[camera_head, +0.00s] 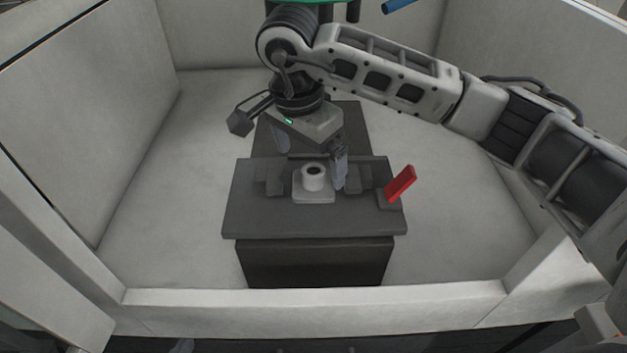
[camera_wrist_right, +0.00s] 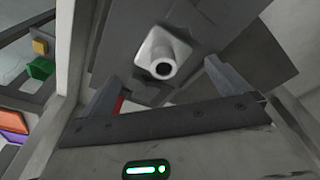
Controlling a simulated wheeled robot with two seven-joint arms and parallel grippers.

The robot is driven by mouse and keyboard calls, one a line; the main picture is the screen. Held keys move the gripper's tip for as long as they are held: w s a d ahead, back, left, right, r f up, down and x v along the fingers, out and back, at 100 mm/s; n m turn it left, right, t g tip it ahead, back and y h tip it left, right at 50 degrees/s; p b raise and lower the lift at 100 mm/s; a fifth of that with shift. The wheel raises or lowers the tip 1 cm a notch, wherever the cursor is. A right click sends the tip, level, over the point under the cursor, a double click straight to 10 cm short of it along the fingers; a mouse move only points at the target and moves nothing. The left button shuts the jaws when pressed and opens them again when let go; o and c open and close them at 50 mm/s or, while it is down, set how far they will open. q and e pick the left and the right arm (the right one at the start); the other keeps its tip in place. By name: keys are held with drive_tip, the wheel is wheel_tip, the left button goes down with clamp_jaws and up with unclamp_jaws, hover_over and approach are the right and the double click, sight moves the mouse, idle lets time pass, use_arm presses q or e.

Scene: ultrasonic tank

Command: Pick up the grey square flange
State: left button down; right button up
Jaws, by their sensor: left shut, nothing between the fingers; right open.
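The grey square flange (camera_head: 314,178) has a flat square base and a round hub with a dark bore. It sits on the dark fixture plate (camera_head: 245,215) between low grey blocks. It also shows in the right wrist view (camera_wrist_right: 165,52), hub facing the camera. My right gripper (camera_head: 311,160) is open, pointing down above and just behind the flange. In the right wrist view its fingers (camera_wrist_right: 160,78) stand apart, with the flange beyond them near the middle of the gap. No contact with the flange is visible. My left gripper is not clearly in view.
A red lever (camera_head: 401,182) sticks up at the plate's right side. The dark pedestal (camera_head: 315,262) stands inside a pale walled tank (camera_head: 330,298), whose floor is clear around it. In the right wrist view, green (camera_wrist_right: 40,68) and yellow (camera_wrist_right: 40,47) items lie outside the tank.

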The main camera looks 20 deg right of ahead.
sight(313, 171)
drive_tip(key=shift+w+d+f+p, duration=0.15)
drive_tip(key=shift+w+d+f, duration=0.05)
drive_tip(key=shift+f, duration=0.7)
drive_tip(key=shift+w+d+f+p, duration=0.15)
drive_tip(key=shift+d+f+p, duration=0.05)
drive_tip(key=shift+f, duration=0.75)
drive_tip(key=shift+w+d+f+p, duration=0.15)
drive_tip(key=shift+w+d+f, duration=0.05)
drive_tip(key=shift+f, duration=0.7)
drive_tip(key=c, duration=0.9)
